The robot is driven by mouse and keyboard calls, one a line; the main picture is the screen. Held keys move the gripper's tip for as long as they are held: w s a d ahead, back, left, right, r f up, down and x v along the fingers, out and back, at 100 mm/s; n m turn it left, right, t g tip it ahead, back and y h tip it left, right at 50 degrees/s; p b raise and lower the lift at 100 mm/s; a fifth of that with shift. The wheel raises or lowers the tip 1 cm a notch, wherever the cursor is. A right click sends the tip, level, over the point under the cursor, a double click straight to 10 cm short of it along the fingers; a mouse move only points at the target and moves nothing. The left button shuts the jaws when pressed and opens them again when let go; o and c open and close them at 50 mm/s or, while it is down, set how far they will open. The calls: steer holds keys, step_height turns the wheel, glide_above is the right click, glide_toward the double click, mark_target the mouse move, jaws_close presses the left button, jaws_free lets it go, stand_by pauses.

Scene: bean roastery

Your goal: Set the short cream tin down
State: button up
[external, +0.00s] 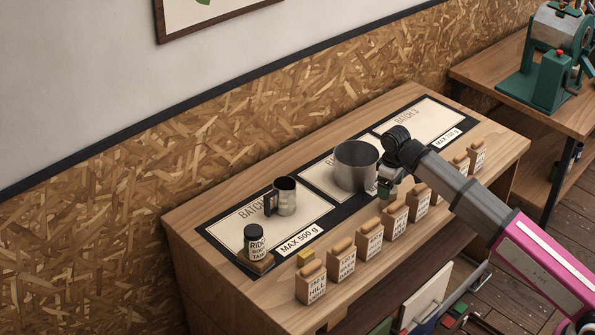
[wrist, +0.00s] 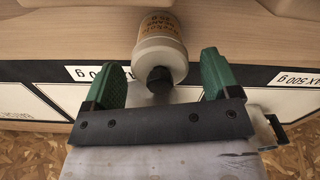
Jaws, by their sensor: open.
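The short cream tin (wrist: 160,42), with a printed label and a dark knob on top, shows in the wrist view. It appears to stand on the wooden strip in front of the dark mat border. My gripper (wrist: 160,78) is open, with one green finger on each side of the tin's near end and gaps between. In the external view my gripper (external: 387,184) is low over the bench, just right of the large metal pot (external: 356,168). The tin cannot be made out clearly there.
Several labelled blocks with wooden tops (external: 342,262) line the bench front. A small metal jug (external: 285,196) stands on the left batch card, with a dark-lidded jar (external: 254,242) near the left corner. The right batch card (external: 425,118) is mostly clear.

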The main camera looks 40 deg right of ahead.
step_height(320, 180, up, 5)
steer(key=shift+r, duration=0.15)
